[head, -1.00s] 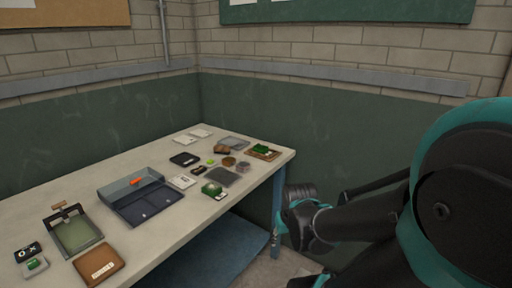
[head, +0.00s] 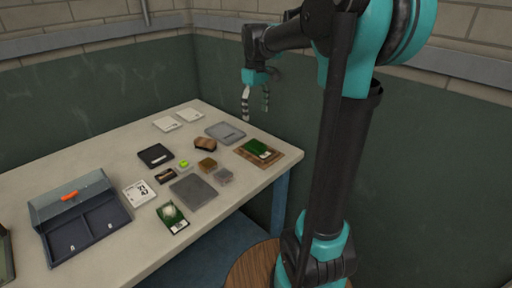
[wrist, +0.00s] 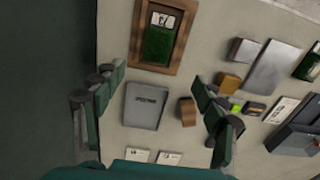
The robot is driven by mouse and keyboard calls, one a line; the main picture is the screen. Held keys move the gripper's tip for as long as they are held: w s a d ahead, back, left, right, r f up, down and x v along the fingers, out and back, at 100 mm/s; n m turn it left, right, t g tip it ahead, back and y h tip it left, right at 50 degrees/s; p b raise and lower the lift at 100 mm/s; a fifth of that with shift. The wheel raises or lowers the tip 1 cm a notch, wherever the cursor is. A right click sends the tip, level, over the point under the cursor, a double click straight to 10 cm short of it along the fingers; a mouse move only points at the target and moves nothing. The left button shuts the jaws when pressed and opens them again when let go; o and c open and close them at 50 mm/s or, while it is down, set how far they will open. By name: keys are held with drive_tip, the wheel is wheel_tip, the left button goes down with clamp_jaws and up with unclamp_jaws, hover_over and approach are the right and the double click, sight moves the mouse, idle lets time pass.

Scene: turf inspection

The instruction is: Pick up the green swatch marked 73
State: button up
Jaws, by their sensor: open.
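A green swatch (head: 258,149) with a white label lies on a brown wooden board (head: 284,164) at the table's right end. In the wrist view the swatch (wrist: 157,45) is at top centre, with its label (wrist: 162,19) at the upper end; I cannot read the number surely. Another green piece (head: 172,220) with a pale round object on it and a white label lies near the front edge. My gripper (head: 255,110) is open and empty, above the table's far right end. In the wrist view its fingers (wrist: 157,95) straddle a grey tray (wrist: 146,107), with the swatch beyond them.
The grey tray (head: 225,132) lies beside the wooden board. A brown block (head: 205,144), an amber block (head: 207,165), a dark grey slab (head: 194,191), a black tray (head: 156,156) and white cards (head: 139,193) crowd the middle. A blue-grey bin (head: 78,222) stands left. The wall is close behind.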

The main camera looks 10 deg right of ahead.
hover_over(256, 144)
drive_tip(key=f, duration=0.8)
drive_tip(key=shift+s+a+f, duration=0.1)
drive_tip(key=shift+s+f, duration=0.1)
drive_tip(key=shift+f, duration=0.15)
drive_tip(key=shift+w+f, duration=0.1)
drive_tip(key=shift+f, duration=2.5)
drive_tip(key=shift+c, duration=0.6)
drive_tip(key=c, duration=0.8)
